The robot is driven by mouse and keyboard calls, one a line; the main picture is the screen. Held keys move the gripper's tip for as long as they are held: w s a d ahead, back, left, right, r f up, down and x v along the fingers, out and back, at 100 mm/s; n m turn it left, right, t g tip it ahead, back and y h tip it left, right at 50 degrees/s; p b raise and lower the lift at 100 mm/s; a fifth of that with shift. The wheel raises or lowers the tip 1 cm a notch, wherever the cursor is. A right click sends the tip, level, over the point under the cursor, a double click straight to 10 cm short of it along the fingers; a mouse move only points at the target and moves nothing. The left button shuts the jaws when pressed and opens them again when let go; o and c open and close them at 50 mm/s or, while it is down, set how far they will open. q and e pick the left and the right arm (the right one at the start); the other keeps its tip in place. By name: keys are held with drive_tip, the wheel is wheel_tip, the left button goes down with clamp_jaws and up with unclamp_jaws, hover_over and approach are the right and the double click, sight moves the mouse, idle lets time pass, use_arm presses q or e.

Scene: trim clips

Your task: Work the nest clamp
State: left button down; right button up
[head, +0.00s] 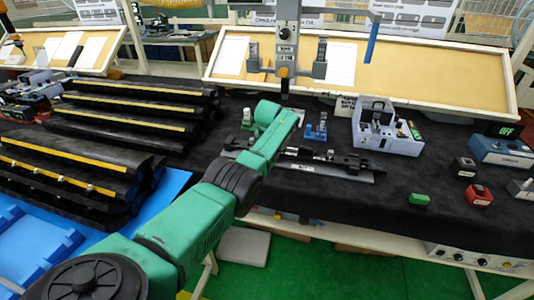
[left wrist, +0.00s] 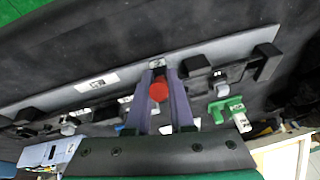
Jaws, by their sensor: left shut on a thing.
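The nest (head: 325,167) is a long dark fixture with black fittings on a grey strip, lying on the black table cover. It crosses the left wrist view too, as a grey strip (left wrist: 205,50) with black blocks along it. A red round knob (left wrist: 158,91) sits between the two purple fingers of my left gripper (left wrist: 160,76), which is shut on it at the fixture. In the head view my green left arm reaches over the near side of the fixture, and its fingers are hidden. My right gripper is not in view.
A grey-blue box with fittings (head: 388,138) stands right of the fixture. Black trim pieces with yellow strips (head: 125,118) fill the left. A post stand (head: 286,40) rises behind.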

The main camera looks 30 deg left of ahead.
use_arm(q)
drive_tip(key=c, duration=0.8)
unclamp_jaws()
drive_tip(key=shift+d+r+p, duration=0.1)
drive_tip(key=shift+r+p, duration=0.2)
drive_tip(key=shift+r, duration=0.15)
drive_tip(key=shift+p+v, duration=0.6)
drive_tip(key=shift+v, duration=0.5)
drive_tip(key=b+v, duration=0.2)
drive_tip(key=v, duration=0.9)
drive_tip(key=shift+s+r, duration=0.15)
drive_tip(key=shift+s, duration=0.1)
